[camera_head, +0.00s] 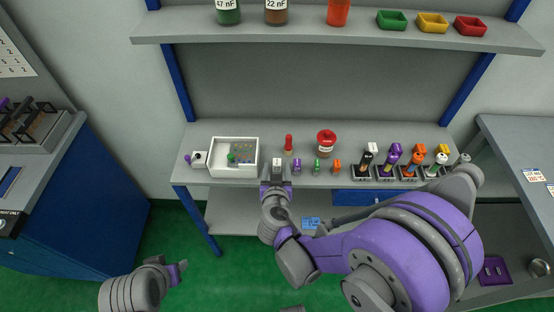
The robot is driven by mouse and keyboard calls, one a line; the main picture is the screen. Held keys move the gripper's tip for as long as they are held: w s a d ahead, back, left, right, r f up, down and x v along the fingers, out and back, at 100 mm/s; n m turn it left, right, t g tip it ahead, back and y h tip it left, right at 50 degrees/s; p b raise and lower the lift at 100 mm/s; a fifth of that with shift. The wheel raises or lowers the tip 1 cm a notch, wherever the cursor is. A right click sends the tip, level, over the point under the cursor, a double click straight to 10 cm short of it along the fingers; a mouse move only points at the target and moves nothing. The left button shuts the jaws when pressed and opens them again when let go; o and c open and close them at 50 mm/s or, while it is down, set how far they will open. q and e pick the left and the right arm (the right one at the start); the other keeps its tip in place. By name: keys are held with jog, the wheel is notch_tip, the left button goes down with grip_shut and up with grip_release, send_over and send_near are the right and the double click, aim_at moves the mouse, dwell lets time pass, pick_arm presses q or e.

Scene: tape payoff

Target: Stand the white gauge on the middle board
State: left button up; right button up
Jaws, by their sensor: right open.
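A small white piece (277,162), which looks like the white gauge, stands at the table's front edge, left of similar purple (297,165), green (317,166) and orange (337,167) pieces. My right gripper (275,182) is open just in front of the white piece and hides its lower part. I cannot tell whether the fingers are around it. Several dark boards stand in a row on the right of the table, with coloured pieces on them; a middle one (385,174) carries purple pieces. My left gripper (178,269) hangs low at bottom left, away from the table; its jaws are unclear.
A white tray (257,143) with small parts stands at the left of the table (263,126). A red bottle (288,143) and a red-lidded jar (326,143) stand behind the small pieces. A shelf (300,30) hangs above. My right arm covers the lower right.

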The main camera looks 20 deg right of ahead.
jog(key=s+d+r+n+g+y, duration=0.1)
jog(key=s+g, duration=0.3)
jog(key=s, duration=0.6)
jog(key=s+d+r+n+g+y, duration=0.1)
jog(key=s+d+n+g+y, duration=0.1)
jog(key=s, duration=0.9)
jog(key=shift+s+d+r+g+y, duration=0.15)
jog(key=shift+d+r+g+y, duration=0.2)
jog(key=shift+d+g, duration=0.55)
